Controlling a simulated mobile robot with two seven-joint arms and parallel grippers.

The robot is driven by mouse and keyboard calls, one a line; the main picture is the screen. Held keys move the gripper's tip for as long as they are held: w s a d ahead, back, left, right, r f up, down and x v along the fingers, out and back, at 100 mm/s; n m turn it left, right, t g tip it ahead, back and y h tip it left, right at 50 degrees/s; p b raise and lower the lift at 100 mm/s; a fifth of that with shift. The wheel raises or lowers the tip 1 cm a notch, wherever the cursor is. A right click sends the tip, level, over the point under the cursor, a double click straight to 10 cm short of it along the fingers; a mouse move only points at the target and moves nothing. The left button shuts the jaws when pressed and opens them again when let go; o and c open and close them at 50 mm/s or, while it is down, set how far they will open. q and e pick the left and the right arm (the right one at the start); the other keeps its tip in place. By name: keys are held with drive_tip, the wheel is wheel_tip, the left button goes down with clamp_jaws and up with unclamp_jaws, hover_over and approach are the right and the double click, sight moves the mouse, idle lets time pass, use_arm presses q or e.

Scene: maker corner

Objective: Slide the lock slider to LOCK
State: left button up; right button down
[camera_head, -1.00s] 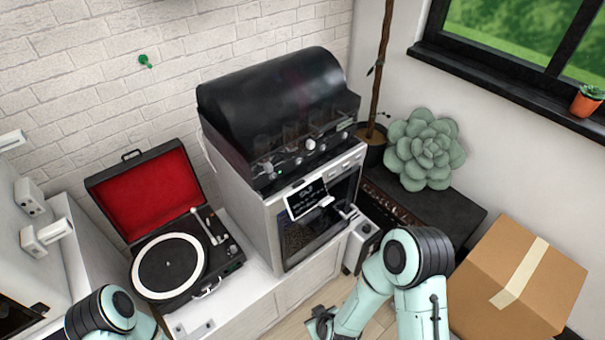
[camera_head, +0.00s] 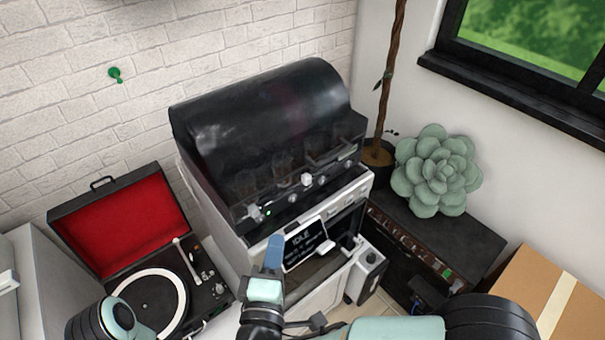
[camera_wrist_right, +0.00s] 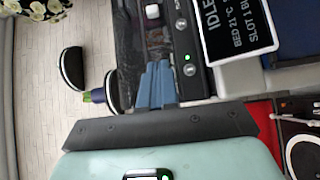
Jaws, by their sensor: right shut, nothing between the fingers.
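A machine (camera_head: 258,120) with a black domed hood stands against the brick wall. I cannot tell which is the lock slider, and no LOCK label is readable. A tilted screen (camera_head: 304,243) below reads IDLE. My right gripper (camera_head: 275,240) has blue fingers pointing up, just left of the screen in the head view. In the right wrist view its shut, empty fingers (camera_wrist_right: 157,68) appear over the panel. My left gripper is out of view.
An open record player (camera_head: 150,290) with a red-lined lid stands left of the machine. A dark chest (camera_head: 440,240) with a succulent (camera_head: 437,170) stands on the right, near a cardboard box (camera_head: 535,285). Brick wall is behind the machine.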

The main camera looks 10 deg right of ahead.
approach(302, 180)
drive_tip(key=w+a, duration=0.2)
drive_tip(key=w, duration=0.1)
drive_tip(key=shift+w+f, duration=0.15)
drive_tip(key=shift+w, duration=0.1)
drive_tip(key=w+d, duration=0.2)
drive_tip(key=shift+d+b, duration=0.3)
drive_tip(key=shift+d, duration=0.1)
drive_tip(key=shift+w+d, duration=0.15)
drive_tip(key=shift+d, duration=0.15)
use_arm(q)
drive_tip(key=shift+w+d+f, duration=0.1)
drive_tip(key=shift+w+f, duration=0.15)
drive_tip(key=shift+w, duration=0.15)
